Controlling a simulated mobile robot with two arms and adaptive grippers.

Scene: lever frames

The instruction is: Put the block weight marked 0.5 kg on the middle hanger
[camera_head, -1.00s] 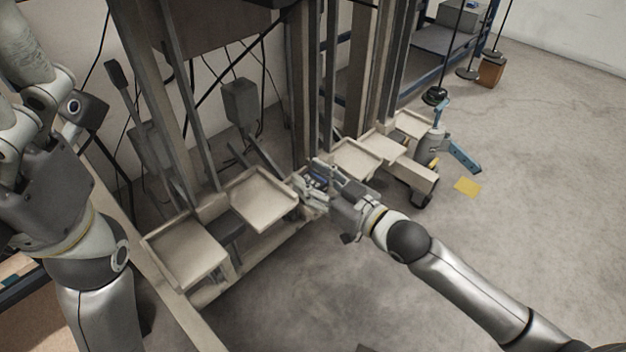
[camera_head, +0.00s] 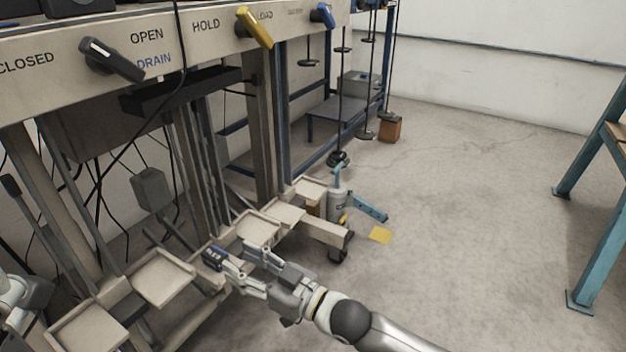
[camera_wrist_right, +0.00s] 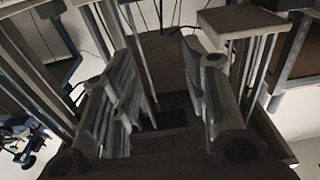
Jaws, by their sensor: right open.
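My right gripper (camera_head: 228,252) is open, in front of the cream trays low on the lever frame. In the right wrist view its two fingers (camera_wrist_right: 158,62) stand apart with nothing held between them. Several thin rods with dark discs hang at the back, one with its disc low near the floor (camera_head: 339,158) and others further right (camera_head: 366,135). I cannot tell which is the middle hanger. I see no block with a readable 0.5 kg mark. Only a piece of my left arm (camera_head: 18,292) shows at the left edge; its gripper is out of view.
The frame carries a black lever (camera_head: 110,60), a yellow lever (camera_head: 254,27) and a blue lever (camera_head: 322,16). A brown box (camera_head: 390,130) stands on the floor at the back. A teal-legged table (camera_head: 598,200) is at right.

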